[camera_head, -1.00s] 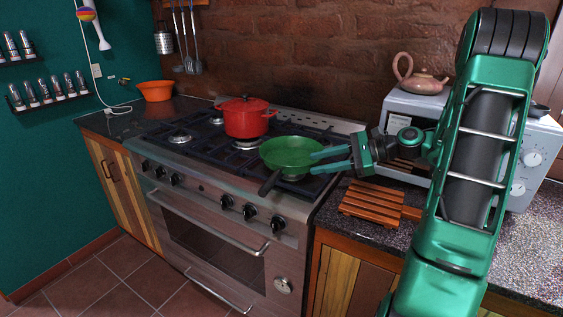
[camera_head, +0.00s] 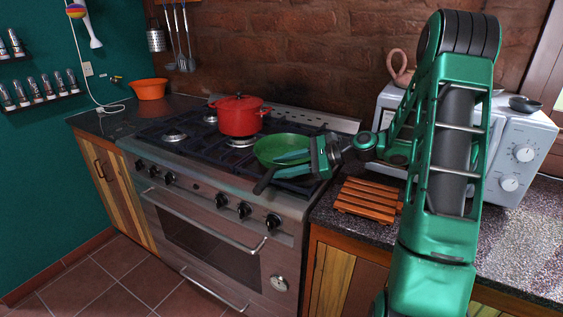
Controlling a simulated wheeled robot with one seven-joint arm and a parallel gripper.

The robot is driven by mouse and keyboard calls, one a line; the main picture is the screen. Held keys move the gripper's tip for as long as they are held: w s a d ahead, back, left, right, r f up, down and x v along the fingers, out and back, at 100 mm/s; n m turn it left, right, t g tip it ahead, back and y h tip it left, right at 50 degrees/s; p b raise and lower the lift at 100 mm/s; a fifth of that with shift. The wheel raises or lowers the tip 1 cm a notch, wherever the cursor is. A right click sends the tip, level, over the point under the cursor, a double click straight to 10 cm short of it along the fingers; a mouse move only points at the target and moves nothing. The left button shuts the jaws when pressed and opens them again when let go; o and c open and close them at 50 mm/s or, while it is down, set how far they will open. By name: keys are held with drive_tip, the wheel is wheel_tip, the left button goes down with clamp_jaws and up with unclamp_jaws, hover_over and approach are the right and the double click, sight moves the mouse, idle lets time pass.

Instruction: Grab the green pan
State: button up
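The green pan (camera_head: 280,142) sits on the right part of the stove (camera_head: 195,185), on the front right burner area. Its dark handle (camera_head: 263,184) points toward the front left, over the stove's front edge. My gripper (camera_head: 275,166) reaches in from the right, its two green fingers pointing left. The fingers are spread apart with a gap between them, and nothing is seen between them. They overlap the pan's front rim in the picture, close to where the handle begins. I cannot tell whether they touch the pan.
A red pot (camera_head: 239,118) stands on the stove behind and left of the pan. A wooden slatted trivet (camera_head: 369,199) lies on the counter below my arm. A microwave (camera_head: 515,140) stands behind my arm. An orange bowl (camera_head: 150,89) sits at far left.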

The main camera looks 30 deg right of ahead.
clamp_jaws()
idle(1.4)
